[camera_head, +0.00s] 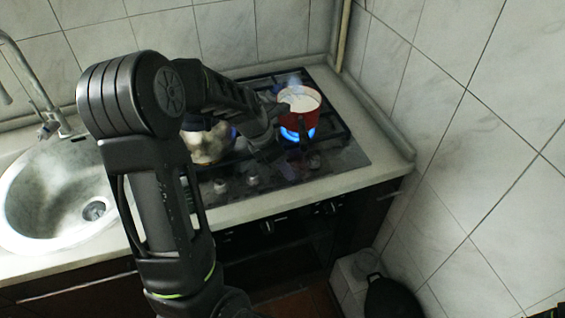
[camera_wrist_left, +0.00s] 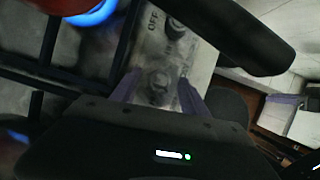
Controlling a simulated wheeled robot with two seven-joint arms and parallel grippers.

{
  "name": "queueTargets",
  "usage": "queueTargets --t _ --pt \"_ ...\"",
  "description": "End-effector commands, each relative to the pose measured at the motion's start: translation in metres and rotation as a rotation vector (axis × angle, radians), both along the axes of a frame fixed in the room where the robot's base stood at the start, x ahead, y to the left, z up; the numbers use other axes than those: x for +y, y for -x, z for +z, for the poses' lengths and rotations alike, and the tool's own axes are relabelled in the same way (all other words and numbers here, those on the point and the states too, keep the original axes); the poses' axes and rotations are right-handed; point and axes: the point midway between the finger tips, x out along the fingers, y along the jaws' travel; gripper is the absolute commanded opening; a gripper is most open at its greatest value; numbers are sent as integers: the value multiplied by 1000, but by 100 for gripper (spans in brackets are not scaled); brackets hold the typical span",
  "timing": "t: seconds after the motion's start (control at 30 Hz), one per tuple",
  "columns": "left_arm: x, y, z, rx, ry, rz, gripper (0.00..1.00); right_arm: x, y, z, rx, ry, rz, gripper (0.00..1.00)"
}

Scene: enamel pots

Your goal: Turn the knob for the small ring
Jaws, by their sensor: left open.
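My left gripper (camera_head: 285,165) reaches over the front of the hob (camera_head: 345,155), below the red pot. In the left wrist view its two purple-grey fingers (camera_wrist_left: 158,92) are apart, with a round knob (camera_wrist_left: 157,84) between them in the picture; I cannot tell whether they touch it. An "OFF" mark (camera_wrist_left: 152,20) shows on the panel above that knob. Other knobs on the hob's front strip include a left knob (camera_head: 220,186) and a middle knob (camera_head: 252,181). Which knob serves the small ring is not clear.
A red pot (camera_head: 301,117) with white contents sits over a blue flame (camera_head: 298,134). A dark handle (camera_wrist_left: 235,32) crosses the wrist view near the fingers. A pale pot (camera_head: 205,148) stands left, partly hidden by my arm. The sink (camera_head: 40,205) is at left; a tiled wall is right.

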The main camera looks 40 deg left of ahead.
Motion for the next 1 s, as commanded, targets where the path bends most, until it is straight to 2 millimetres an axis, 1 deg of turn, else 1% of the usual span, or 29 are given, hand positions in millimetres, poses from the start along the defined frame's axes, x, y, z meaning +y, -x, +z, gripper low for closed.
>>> queueTargets --t 0.17,0.2,0.8,0.83,1.0 --pt "0 0 0 -1 0 0 53 0 0 0 0 0 0 36" --pt "0 0 0 -1 0 0 51 0 0 0 0 0 0 36" --pt "0 0 1 -2 -1 -1 2 0 0 0 0 0 0 36" --pt "0 0 1 -2 -1 -1 0 0 0 0 0 0 0 36" --pt "0 0 1 -2 -1 -1 0 0 0 0 0 0 0 36"
